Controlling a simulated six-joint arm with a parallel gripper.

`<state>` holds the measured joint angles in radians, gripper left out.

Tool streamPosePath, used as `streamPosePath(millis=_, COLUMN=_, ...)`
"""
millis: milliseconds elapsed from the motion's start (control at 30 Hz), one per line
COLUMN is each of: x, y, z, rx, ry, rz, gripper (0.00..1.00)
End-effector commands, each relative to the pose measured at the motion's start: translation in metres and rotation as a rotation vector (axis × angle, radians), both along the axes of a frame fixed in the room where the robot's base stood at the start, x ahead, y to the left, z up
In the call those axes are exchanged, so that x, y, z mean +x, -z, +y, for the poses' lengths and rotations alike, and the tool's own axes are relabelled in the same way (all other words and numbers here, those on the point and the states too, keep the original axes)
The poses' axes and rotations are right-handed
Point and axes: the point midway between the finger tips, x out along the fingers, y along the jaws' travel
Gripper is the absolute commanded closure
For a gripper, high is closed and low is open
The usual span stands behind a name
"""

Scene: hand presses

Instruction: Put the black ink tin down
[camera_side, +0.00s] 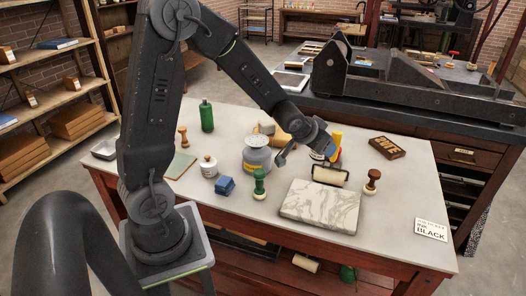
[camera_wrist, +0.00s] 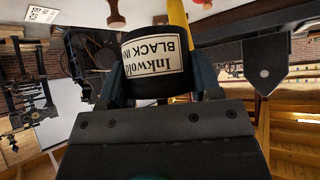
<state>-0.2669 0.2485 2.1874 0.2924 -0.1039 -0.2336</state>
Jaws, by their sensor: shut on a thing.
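My gripper (camera_side: 326,148) is shut on the black ink tin (camera_wrist: 155,65), one finger on each side of it. The tin is dark with a pale label reading "BLACK INK" in the wrist view. In the side view the tin (camera_side: 316,155) is mostly hidden by my gripper, over the table behind the marble slab (camera_side: 318,207). I cannot tell whether its base touches anything. A white card (camera_side: 431,229) reading "BLACK" lies at the table's right front; it also shows in the wrist view (camera_wrist: 42,14).
A roller (camera_side: 330,176) with a yellow handle is close by my gripper. A brown-handled stamp (camera_side: 372,181), green-handled stamp (camera_side: 259,186), grey pot (camera_side: 257,158) and wooden type block (camera_side: 386,147) stand around. The table is clear between the brown stamp and the card.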

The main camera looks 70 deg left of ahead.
Motion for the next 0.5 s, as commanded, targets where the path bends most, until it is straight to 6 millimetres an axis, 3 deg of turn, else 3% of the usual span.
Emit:
streamPosePath(millis=200, x=0.036, y=0.0, z=0.066, rx=0.0, ry=-0.145, rz=0.003, gripper=0.79)
streamPosePath(millis=500, x=0.059, y=0.003, z=0.136, rx=-0.012, ry=-0.272, rz=0.01, gripper=0.79)
